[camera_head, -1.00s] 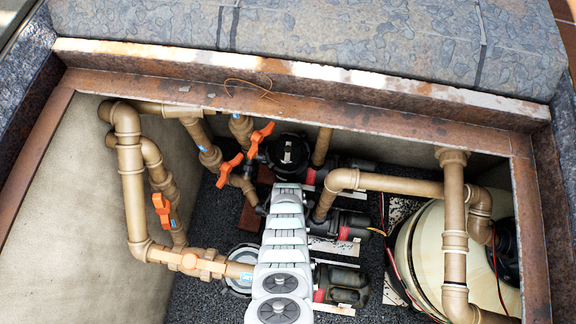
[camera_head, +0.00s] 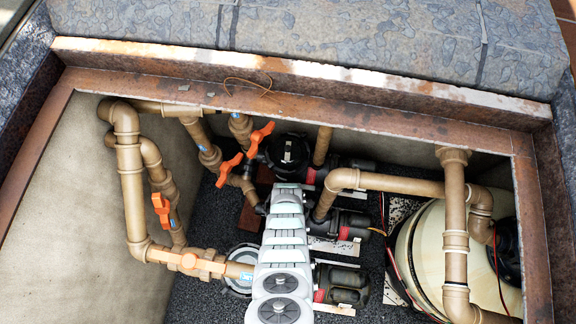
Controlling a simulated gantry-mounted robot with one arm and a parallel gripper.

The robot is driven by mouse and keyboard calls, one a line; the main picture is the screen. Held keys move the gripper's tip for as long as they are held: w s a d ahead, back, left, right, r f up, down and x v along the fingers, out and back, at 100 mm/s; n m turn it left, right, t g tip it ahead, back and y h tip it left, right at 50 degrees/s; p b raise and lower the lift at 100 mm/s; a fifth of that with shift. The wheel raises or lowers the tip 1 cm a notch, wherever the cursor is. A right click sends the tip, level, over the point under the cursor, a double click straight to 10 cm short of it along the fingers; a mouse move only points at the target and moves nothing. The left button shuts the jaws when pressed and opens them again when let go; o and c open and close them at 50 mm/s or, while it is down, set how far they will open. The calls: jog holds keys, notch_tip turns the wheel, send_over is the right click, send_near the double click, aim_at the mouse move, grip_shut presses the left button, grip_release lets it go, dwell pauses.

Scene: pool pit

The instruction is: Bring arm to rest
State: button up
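My arm, grey-white and segmented, reaches from the bottom centre of the head view up into the pit, over the middle of the pumps. Its far end lies close to the black pump lid (camera_head: 288,152) and the orange valve handles (camera_head: 230,170). I cannot make out my gripper's fingers; the arm and the dark parts around its far end hide them. I cannot tell whether the arm touches anything. No held object shows.
Tan pipes (camera_head: 131,180) with orange valves (camera_head: 161,208) run along the left. A pump (camera_head: 345,288) sits right of my arm. A cream round tank (camera_head: 425,240) and a thick pipe (camera_head: 455,240) stand at the right. A rusty rim (camera_head: 300,108) edges the pit. Dark gravel lies open at lower left.

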jog(key=o, duration=0.4)
jog(key=shift+c, duration=1.4)
jog(key=shift+r, duration=0.2)
jog(key=shift+r+p, duration=0.55)
jog(key=shift+p, duration=0.1)
jog(key=shift+r, duration=0.1)
jog(key=shift+r+p, duration=0.6)
jog(key=shift+p, duration=0.1)
jog(key=shift+r+p, duration=0.65)
jog(key=shift+r, duration=0.05)
